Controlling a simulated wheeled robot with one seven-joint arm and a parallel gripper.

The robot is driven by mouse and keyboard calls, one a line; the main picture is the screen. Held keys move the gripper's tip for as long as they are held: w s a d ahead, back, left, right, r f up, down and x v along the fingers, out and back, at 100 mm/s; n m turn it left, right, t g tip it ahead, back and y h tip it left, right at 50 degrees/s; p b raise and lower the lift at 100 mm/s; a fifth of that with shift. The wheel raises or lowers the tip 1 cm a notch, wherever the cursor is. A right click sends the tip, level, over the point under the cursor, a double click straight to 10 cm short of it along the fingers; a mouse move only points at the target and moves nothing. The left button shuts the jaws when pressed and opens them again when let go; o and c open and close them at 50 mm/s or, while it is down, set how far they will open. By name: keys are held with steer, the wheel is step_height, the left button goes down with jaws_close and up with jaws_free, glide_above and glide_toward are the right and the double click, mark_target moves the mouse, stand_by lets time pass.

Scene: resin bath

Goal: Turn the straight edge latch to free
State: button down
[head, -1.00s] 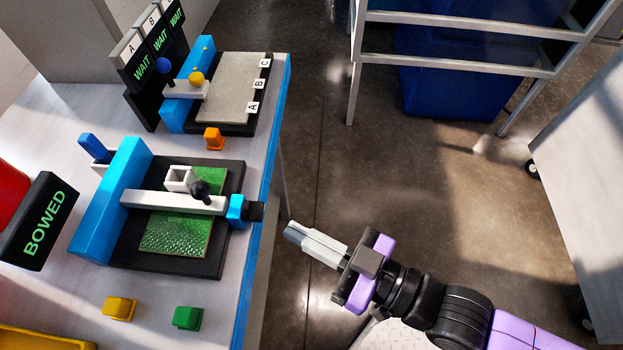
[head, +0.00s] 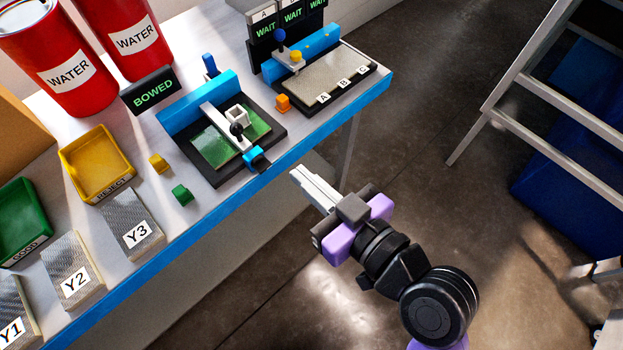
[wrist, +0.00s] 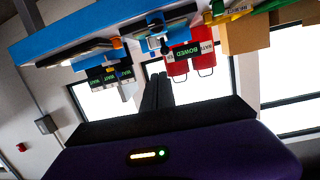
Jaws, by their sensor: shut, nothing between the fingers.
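The straight edge (head: 220,125) is a pale bar lying across a green sheet (head: 212,146) on a black plate (head: 215,172). Its latch (head: 256,159), a blue block with a dark tab, sits at the bar's end by the bench's front edge. A black knob (head: 237,129) stands on the bar. My gripper (head: 296,173) is shut and empty, out beyond the bench edge and to the right of the latch, apart from it. In the wrist view its dark closed fingers (wrist: 157,90) point toward the upside-down bench; the latch is too small to make out surely there.
A sign reading BOWED (head: 151,91) stands behind the plate. A second station (head: 330,80) with WAIT signs is at the back right. Yellow (head: 159,164) and green (head: 181,195) blocks, a yellow REJECT tray (head: 126,186) and labelled sheets lie left.

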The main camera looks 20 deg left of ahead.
steer(key=s, duration=0.1)
steer(key=n+p, duration=0.1)
steer(key=p, duration=0.1)
glide_above(253, 161)
steer(key=f+v, duration=0.1)
steer(key=v, duration=0.3)
step_height(253, 161, down, 3)
steer(key=shift+g, duration=0.4)
steer(key=shift+d+f+b, duration=0.15)
steer(key=shift+d+f, duration=0.1)
steer(key=shift+f, duration=0.9)
steer(key=shift+d+f+b, duration=0.15)
steer(key=shift+d+f, duration=0.1)
steer(key=shift+f, duration=0.85)
